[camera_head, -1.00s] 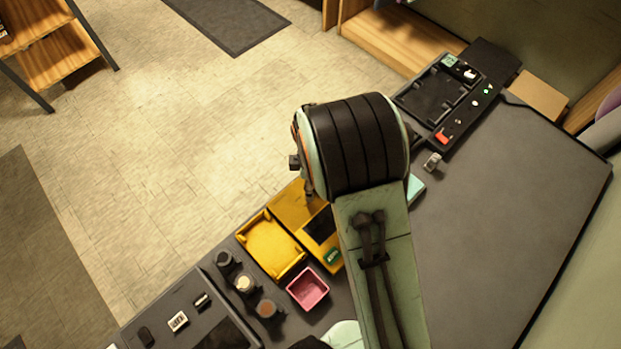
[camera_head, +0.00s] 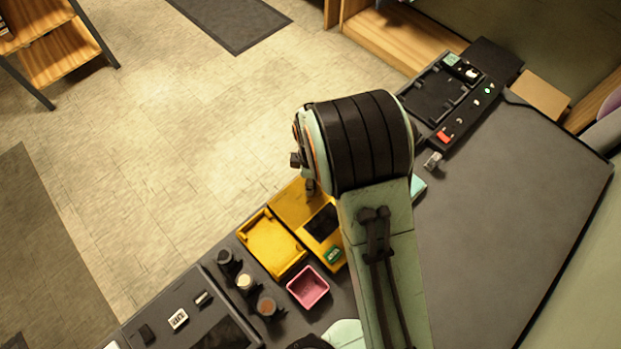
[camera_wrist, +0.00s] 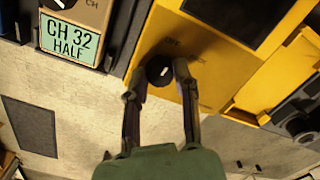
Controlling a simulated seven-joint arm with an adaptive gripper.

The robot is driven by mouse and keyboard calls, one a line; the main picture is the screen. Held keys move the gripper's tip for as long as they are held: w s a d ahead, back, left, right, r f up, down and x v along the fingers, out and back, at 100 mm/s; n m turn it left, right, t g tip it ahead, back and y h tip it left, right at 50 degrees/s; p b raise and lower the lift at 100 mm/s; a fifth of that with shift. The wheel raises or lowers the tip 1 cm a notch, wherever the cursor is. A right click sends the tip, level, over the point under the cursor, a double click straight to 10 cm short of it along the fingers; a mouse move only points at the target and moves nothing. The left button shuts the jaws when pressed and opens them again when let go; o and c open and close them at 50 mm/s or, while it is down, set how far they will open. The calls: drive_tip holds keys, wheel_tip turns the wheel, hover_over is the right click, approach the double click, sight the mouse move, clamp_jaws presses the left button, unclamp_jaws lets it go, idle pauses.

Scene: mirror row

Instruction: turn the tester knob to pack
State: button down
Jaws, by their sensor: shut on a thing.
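The yellow tester (camera_head: 291,207) lies on the desk beside my arm in the head view, with its dark screen partly covered by my arm. In the wrist view the tester's yellow face (camera_wrist: 205,46) fills the upper middle. Its round black knob (camera_wrist: 153,67) has a white pointer mark that slants toward the upper right. Small marks around the knob are too blurred to read for certain. My gripper (camera_wrist: 160,72) has one finger on each side of the knob and is shut on it. The head view hides my fingertips and the knob behind my arm.
A yellow tray (camera_head: 270,247), a pink bin (camera_head: 308,287) and several dark round holders stand near the tester. The grey desk (camera_head: 510,200) is clear on the right.

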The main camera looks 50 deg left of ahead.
drive_tip(key=m, duration=0.3)
drive_tip(key=shift+f+m, duration=0.1)
drive_tip(key=shift+m, duration=2.2)
drive_tip(key=c, duration=0.8)
unclamp_jaws()
drive_tip(key=shift+c, duration=0.2)
wheel_tip(320, 180, up, 12)
